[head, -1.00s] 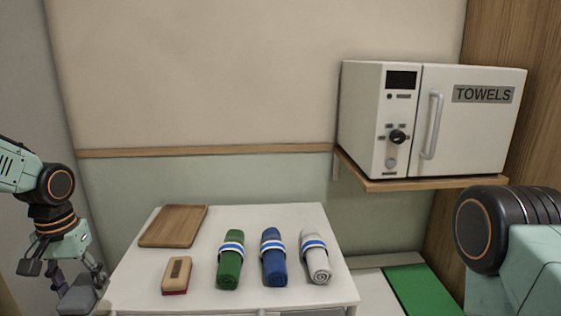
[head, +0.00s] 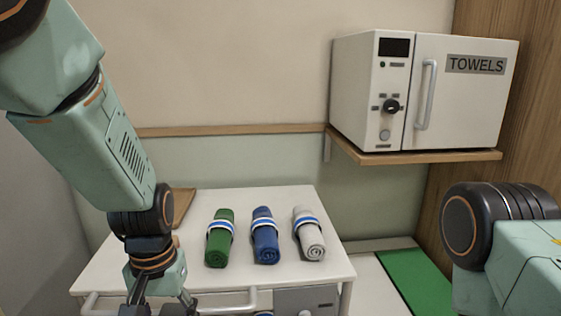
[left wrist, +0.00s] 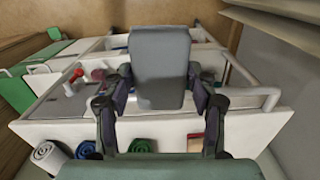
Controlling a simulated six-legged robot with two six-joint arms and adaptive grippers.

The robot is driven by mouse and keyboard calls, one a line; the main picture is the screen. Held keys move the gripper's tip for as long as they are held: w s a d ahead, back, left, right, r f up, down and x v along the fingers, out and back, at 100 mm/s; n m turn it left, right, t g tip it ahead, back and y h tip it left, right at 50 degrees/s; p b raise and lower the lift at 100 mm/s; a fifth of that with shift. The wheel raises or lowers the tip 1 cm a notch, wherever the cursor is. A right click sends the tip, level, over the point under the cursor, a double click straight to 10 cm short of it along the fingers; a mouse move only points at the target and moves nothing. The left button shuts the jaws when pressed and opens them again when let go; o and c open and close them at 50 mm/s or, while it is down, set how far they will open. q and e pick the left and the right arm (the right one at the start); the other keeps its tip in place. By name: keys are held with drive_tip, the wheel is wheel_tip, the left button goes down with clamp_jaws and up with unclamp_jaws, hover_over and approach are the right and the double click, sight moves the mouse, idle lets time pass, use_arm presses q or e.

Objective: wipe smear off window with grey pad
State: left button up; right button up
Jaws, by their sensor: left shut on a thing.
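My left gripper (left wrist: 160,95) is shut on the grey pad (left wrist: 158,65), which stands up between its fingers in the left wrist view. In the head view my left gripper (head: 162,308) is at the bottom edge, in front of the white cart, and the pad is out of frame. My right arm shows at the right, but its gripper is not in view. No window or smear can be seen in either view.
The white cart top (head: 190,279) bears a green towel roll (head: 220,238), a blue one (head: 265,236), a white one (head: 309,234) and a partly hidden wooden board (head: 183,205). The towel cabinet (head: 425,90) sits on a shelf at the right.

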use_arm(q)
drive_tip(key=shift+s+d+f+b, duration=0.2)
drive_tip(key=shift+f, duration=0.3)
drive_tip(key=shift+s+d+f+b, duration=0.15)
drive_tip(key=shift+f+b, duration=0.05)
drive_tip(key=shift+f, duration=0.3)
drive_tip(key=shift+s+d+f+m+b, duration=0.15)
drive_tip(key=shift+f+m+b, duration=0.15)
drive_tip(key=shift+f+b, duration=0.2)
drive_tip(key=shift+r, duration=0.1)
use_arm(e)
wheel_tip(320, 180, down, 3)
drive_tip(key=shift+r, duration=0.1)
use_arm(q)
drive_tip(key=shift+s, duration=0.25)
use_arm(e)
drive_tip(key=shift+s, duration=0.3)
